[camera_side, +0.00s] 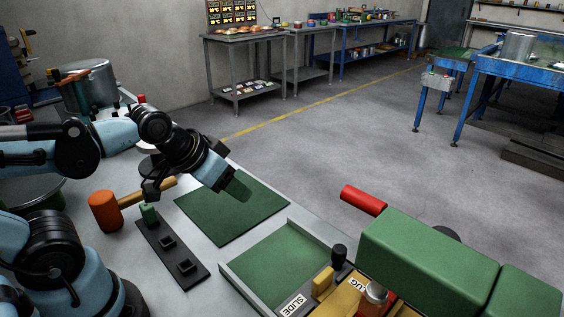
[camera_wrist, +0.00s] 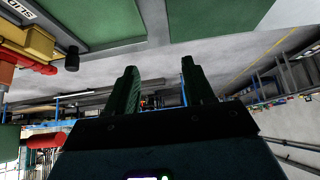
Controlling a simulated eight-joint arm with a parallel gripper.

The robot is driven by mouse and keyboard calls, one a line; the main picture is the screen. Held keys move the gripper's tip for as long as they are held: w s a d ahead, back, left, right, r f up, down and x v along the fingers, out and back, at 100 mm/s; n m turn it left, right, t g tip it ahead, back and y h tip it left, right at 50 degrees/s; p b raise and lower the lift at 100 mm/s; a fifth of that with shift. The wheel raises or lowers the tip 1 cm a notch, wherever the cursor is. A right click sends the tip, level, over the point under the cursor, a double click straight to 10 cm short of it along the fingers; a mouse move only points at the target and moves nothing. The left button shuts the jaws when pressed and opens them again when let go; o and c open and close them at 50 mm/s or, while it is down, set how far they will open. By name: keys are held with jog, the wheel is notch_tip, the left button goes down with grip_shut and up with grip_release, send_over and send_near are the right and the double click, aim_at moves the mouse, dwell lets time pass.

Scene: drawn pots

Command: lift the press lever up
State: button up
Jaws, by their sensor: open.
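The green press (camera_side: 428,262) stands at the front right in the side view, partly cut off by the frame. A red cylindrical handle (camera_side: 363,200), which looks like the press lever's grip, sticks out at its upper left. In the wrist view, a red handle (camera_wrist: 46,140) shows at the lower left. How the lever joins the press is hidden. My gripper (camera_side: 238,188) is over the green mat, left of the press and clear of the red handle. In the wrist view, my gripper (camera_wrist: 161,88) has its two green fingers apart with nothing held between them.
A green mat (camera_side: 225,215) and a green-floored tray (camera_side: 224,272) lie on the bench. A mallet with an orange head (camera_side: 105,211) and a black block strip (camera_side: 172,250) lie left. A black knob (camera_side: 339,256) and a SLIDE label (camera_side: 293,305) are by the press.

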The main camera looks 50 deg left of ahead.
jog(key=n+g+h, duration=0.7)
jog(key=n+h, duration=0.9)
jog(key=h, duration=0.2)
send_near(378, 208)
jog(key=d, duration=0.5)
jog(key=w+d, duration=0.1)
jog(key=d, duration=0.1)
jog(key=shift+d+f, duration=0.35)
jog(key=shift+f, duration=0.05)
grip_shut()
